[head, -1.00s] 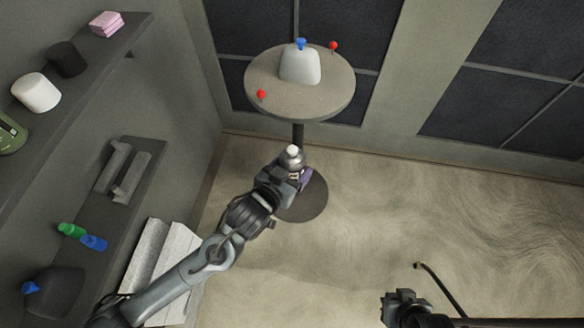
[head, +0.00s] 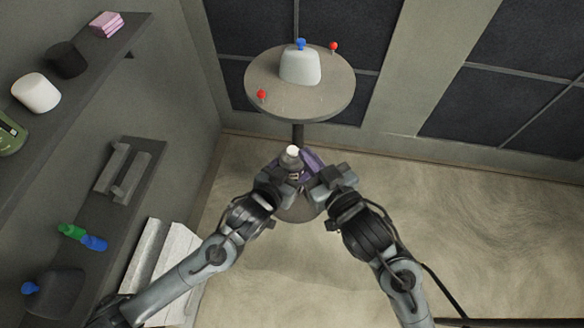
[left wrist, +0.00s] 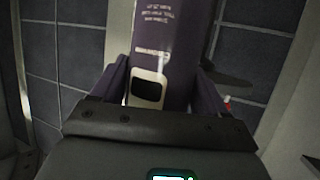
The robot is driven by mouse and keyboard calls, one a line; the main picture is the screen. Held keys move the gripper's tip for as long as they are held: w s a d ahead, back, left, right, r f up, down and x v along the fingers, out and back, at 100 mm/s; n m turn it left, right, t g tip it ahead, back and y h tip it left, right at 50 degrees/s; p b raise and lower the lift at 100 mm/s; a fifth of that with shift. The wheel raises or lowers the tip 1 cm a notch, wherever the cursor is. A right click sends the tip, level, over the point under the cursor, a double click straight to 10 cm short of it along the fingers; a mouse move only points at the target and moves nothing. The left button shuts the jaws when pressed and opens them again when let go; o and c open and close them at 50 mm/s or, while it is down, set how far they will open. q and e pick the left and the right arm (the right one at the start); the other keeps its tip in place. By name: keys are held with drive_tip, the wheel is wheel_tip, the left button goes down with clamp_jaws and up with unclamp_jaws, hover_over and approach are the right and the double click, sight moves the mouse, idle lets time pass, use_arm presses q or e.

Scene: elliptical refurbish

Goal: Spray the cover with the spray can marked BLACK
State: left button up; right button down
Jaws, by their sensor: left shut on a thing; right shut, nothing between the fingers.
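The cover (head: 300,68) is a pale grey rounded block with a blue knob on top. It stands on the round grey table (head: 262,84) at the back. My left gripper (head: 284,176) is shut on a spray can (head: 291,158) with a grey top and white nozzle. In the left wrist view the can (left wrist: 172,45) is purple, with white print and a black patch; the word BLACK cannot be read. My right gripper (head: 318,180) is beside the can on its right, shut and empty; whether it touches the can is unclear. Both grippers are in front of and below the tabletop.
Two red-headed pins (head: 262,94) (head: 333,46) stand on the tabletop. Shelves (head: 120,45) on the left wall hold a white block, dark blocks and pink pads. Green and blue pieces (head: 82,237) lie lower down. Floor at right is clear.

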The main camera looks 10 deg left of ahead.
drive_tip(key=s+a+r+n+g+y, duration=0.2)
drive_tip(key=a+r+n+g+y, duration=0.35)
drive_tip(key=a+n+g, duration=0.55)
drive_tip(key=w+d+r+g+h, duration=0.25)
drive_tip(key=w+d+h, duration=0.25)
drive_tip(key=d+h, duration=0.25)
drive_tip(key=shift+m+t, duration=0.35)
drive_tip(key=shift+m, duration=0.15)
drive_tip(key=shift+f, duration=2.85)
